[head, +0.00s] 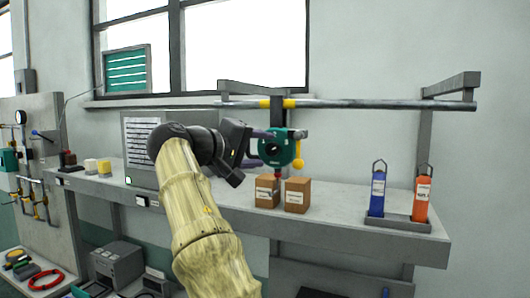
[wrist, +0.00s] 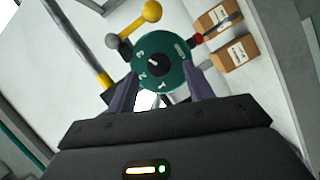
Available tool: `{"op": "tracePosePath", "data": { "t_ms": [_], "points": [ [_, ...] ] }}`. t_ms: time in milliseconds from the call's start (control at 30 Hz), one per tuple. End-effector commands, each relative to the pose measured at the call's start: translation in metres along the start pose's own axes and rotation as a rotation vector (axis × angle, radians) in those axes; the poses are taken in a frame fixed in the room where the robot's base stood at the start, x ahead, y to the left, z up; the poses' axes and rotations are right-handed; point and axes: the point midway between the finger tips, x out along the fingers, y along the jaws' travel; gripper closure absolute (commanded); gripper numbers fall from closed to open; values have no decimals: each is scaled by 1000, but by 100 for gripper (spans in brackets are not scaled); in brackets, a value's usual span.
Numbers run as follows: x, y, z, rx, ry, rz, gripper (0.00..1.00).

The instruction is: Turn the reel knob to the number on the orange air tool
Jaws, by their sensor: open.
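The green reel (head: 277,148) hangs from a pipe over the bench. In the wrist view its round face (wrist: 176,75) carries several white marks around a black knob (wrist: 153,66), with a short white pointer line. I cannot read the marks surely. My gripper (head: 265,148) is at the reel, its fingers apart. In the wrist view the open gripper (wrist: 160,92) has one finger on each side of the reel's lower part; I cannot tell whether they touch it. The orange air tool (head: 421,208) stands upright in a holder at the right; its label is too small to read.
A blue tool (head: 377,195) stands beside the orange one in the grey holder (head: 398,222). Two cardboard boxes (head: 297,195) sit on the bench below the reel. A yellow ball on a lever (wrist: 151,12) sticks out beside the reel. The pipe (head: 370,104) runs along above.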

Motion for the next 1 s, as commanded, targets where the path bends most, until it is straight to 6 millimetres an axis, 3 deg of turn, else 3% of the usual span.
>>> {"op": "tracePosePath", "data": {
  "t_ms": [600,800,1000],
  "points": [
    [-125,0,-1,-3,4,-3,48],
    [-150,-1,0,-3,1,-3,48],
    [-153,-2,1,-2,-2,-2,48]
  ]
}}
